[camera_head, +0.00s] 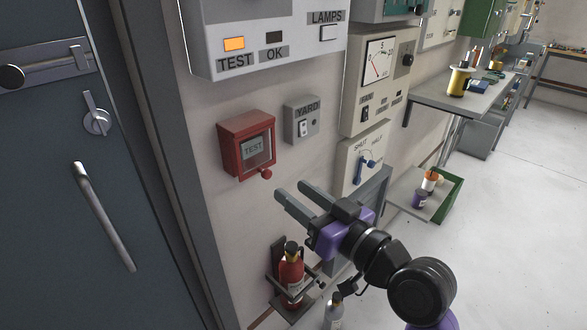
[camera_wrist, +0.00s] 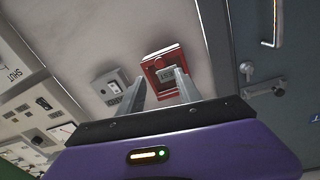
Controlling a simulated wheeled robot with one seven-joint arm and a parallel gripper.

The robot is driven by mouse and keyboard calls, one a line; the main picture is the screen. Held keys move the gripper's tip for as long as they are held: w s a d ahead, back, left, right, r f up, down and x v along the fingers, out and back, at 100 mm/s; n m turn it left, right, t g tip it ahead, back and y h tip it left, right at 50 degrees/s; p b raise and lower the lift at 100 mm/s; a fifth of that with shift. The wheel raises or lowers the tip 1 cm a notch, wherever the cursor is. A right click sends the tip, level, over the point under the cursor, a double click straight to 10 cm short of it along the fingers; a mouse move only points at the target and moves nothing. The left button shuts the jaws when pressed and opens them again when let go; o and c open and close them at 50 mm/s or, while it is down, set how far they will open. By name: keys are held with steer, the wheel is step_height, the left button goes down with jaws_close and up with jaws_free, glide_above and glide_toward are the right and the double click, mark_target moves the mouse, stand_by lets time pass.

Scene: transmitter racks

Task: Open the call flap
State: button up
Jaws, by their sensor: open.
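A red wall box (camera_head: 246,146) with a framed clear front is on the wall; I take this front to be the call flap. A label reading TEST shows behind the front, and a small red knob (camera_head: 265,173) sits at its lower edge. The flap looks shut. The red box also shows in the wrist view (camera_wrist: 161,59), partly behind a finger. My gripper (camera_head: 290,189) is open and empty, below and to the right of the box in the head view. Its two fingers point toward the wall, apart from the knob as far as I can tell.
A grey YARD switch (camera_head: 302,120) is right of the box, and a white panel (camera_head: 265,40) hangs above. A fire extinguisher (camera_head: 291,272) stands below. A dark door (camera_head: 60,180) with handles is at left. The floor (camera_head: 500,220) at right is clear.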

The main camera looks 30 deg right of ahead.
mark_target(269, 175)
steer(key=x, duration=0.4)
steer(key=p+x, duration=0.1)
steer(key=x, duration=0.2)
steer(key=shift+w+a+f, duration=0.2)
steer(key=shift+w+a, duration=0.05)
steer(key=shift+w, duration=0.15)
steer(key=shift+c, duration=0.2)
jaws_close()
stand_by(1.0)
